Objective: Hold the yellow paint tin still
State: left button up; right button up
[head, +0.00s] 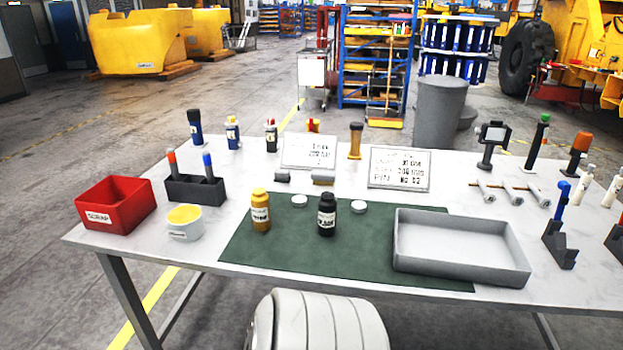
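A small white tin (185,230) with a yellow top surface and a label stands upright on the table at the left, between the red box and the green mat. A yellow bottle (260,212) with a label stands upright on the mat, beside a black bottle (326,217). I cannot read the labels well enough to tell what each holds. Nothing touches the tin or the yellow bottle. Neither of my grippers is in view.
The red scrap box (100,215) and dark pen holder (195,190) stand close to the tin. The green mat (300,256) bears two white lids and part of a grey tray (460,268). Signs (399,168), bottles and tools line the back and right. The mat's front is clear.

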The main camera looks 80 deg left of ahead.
aim_at(260, 200)
jog(key=u, duration=3.05)
